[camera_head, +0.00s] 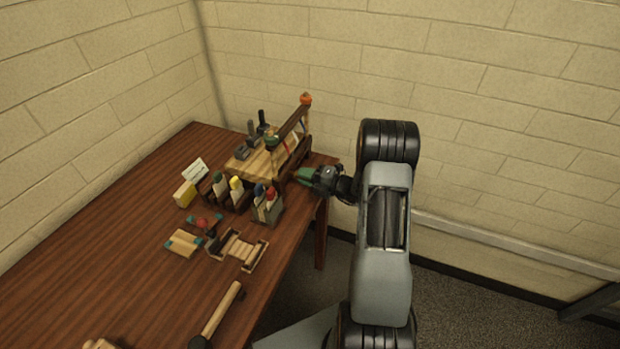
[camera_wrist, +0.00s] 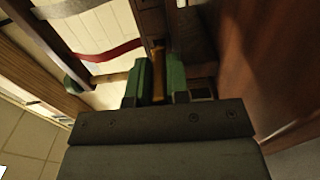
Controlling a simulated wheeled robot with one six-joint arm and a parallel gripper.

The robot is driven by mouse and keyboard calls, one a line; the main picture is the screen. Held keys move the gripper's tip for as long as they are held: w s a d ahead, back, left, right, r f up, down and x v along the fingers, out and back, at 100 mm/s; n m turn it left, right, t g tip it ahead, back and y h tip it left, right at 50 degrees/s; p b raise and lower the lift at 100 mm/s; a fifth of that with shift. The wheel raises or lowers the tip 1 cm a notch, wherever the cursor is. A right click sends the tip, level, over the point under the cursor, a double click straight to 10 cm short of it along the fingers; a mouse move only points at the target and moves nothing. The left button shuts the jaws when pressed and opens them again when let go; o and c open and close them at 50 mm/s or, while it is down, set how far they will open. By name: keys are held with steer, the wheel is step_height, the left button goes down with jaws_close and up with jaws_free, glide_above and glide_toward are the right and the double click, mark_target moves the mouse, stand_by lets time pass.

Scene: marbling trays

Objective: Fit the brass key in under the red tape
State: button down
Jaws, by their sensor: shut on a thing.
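My gripper (camera_wrist: 159,82) has green fingertips in the wrist view and is shut on a narrow brass-coloured piece, the brass key (camera_wrist: 158,70). Most of the key is hidden between the fingers. The red tape (camera_wrist: 110,52) is a band across a pale panel, ahead and to the left of the fingers, apart from the key. In the head view my gripper (camera_head: 305,177) is at the right end of the table, beside the wooden rack. The red tape (camera_head: 290,139) shows there only as a small patch behind the rack's rail. The key cannot be made out in that view.
The wooden rail (camera_head: 291,125) rises beside the panel. A mallet (camera_head: 221,311) lies near the front. The table's left side is clear.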

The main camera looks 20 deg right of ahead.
steer(key=shift+x, duration=0.8)
steer(key=c, duration=1)
jaws_free()
steer(key=shift+s+d, duration=0.1)
steer(key=shift+d, duration=0.05)
steer(key=b+v, duration=0.1)
steer(key=v, duration=1.2)
steer(key=shift+s+d+b, duration=0.2)
steer(key=shift+s+b, duration=0.05)
steer(key=shift+b, duration=0.05)
